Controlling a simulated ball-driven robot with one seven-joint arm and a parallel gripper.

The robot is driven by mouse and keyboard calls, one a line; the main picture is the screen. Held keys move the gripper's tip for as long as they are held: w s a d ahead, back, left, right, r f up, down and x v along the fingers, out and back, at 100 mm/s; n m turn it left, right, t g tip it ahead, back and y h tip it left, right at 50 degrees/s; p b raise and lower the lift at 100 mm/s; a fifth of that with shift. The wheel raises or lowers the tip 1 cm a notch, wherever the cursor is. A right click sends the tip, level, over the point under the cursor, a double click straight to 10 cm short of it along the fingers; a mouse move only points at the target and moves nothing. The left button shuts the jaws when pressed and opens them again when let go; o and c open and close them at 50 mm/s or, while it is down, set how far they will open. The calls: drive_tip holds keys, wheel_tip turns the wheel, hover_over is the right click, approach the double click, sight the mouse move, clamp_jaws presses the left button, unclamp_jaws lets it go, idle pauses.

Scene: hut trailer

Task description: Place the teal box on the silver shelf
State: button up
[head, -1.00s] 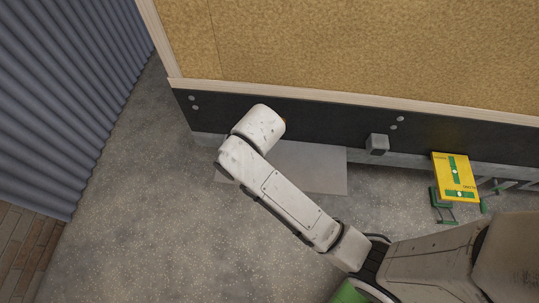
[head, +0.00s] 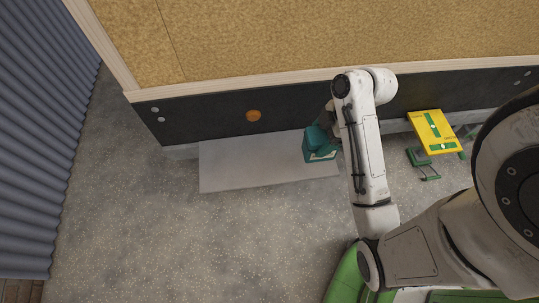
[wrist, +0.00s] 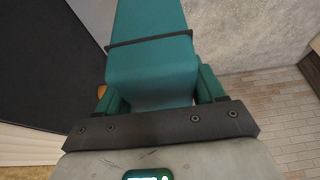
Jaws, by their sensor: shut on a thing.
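The teal box (head: 320,154) is at the right end of the silver shelf (head: 240,166) in the head view. The shelf is a long flat grey plate along the foot of the dark wall panel. My gripper (head: 326,130) is shut on the box, partly hidden by my arm. In the wrist view the teal box (wrist: 150,55), with a dark band across it, stretches away between the fingers of my gripper (wrist: 160,90). I cannot tell whether the box touches the shelf or is held above it.
A yellow and green step stool (head: 433,132) stands at the right by the wall. An orange round spot (head: 253,116) is on the dark panel (head: 205,117) above the shelf. Blue corrugated wall (head: 40,130) is at the left. The left and middle of the shelf are bare.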

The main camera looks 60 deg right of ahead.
drive_tip(key=shift+w+a+f, duration=0.35)
drive_tip(key=shift+w+f, duration=1.75)
drive_tip(key=shift+w, duration=0.05)
drive_tip(key=shift+w+a+f, duration=0.4)
drive_tip(key=shift+w+f, duration=1.7)
drive_tip(key=shift+w+a+f, duration=0.35)
drive_tip(key=shift+w+f, duration=1.75)
drive_tip(key=shift+w, duration=0.05)
drive_tip(key=shift+f, duration=0.15)
drive_tip(key=o, duration=1.1)
drive_tip(key=shift+o, duration=0.2)
